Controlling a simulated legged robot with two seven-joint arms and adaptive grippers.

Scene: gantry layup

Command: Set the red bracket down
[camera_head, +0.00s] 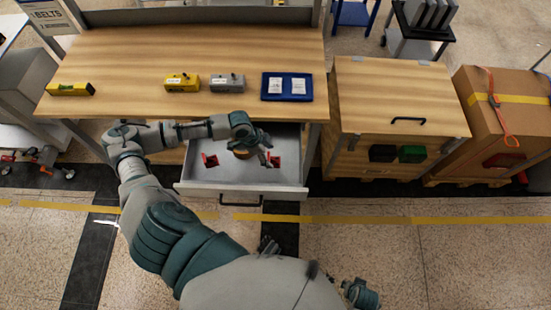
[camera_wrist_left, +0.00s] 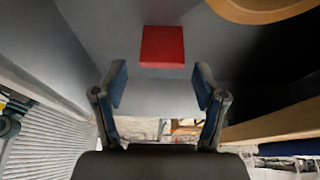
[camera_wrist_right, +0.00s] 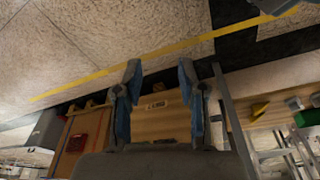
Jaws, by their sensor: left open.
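A red bracket (camera_head: 275,161) lies in the open grey drawer (camera_head: 222,173), toward its right side. My left gripper (camera_head: 265,148) is over the drawer beside this bracket. In the left wrist view my left gripper (camera_wrist_left: 160,83) is open, with nothing between its fingers. A red bracket (camera_wrist_left: 162,47) lies on the drawer floor just beyond its fingertips, apart from them. A second red piece (camera_head: 210,160) lies toward the drawer's left side. My right gripper (camera_wrist_right: 158,85) is open and empty in the right wrist view, away from the drawer.
A round tan item (camera_head: 241,154) lies in the drawer between the red pieces. The wooden bench top (camera_head: 200,55) above holds a yellow level (camera_head: 70,89), a yellow block (camera_head: 182,82), a grey block (camera_head: 227,83) and a blue tray (camera_head: 287,75). A wooden crate (camera_head: 390,90) stands right.

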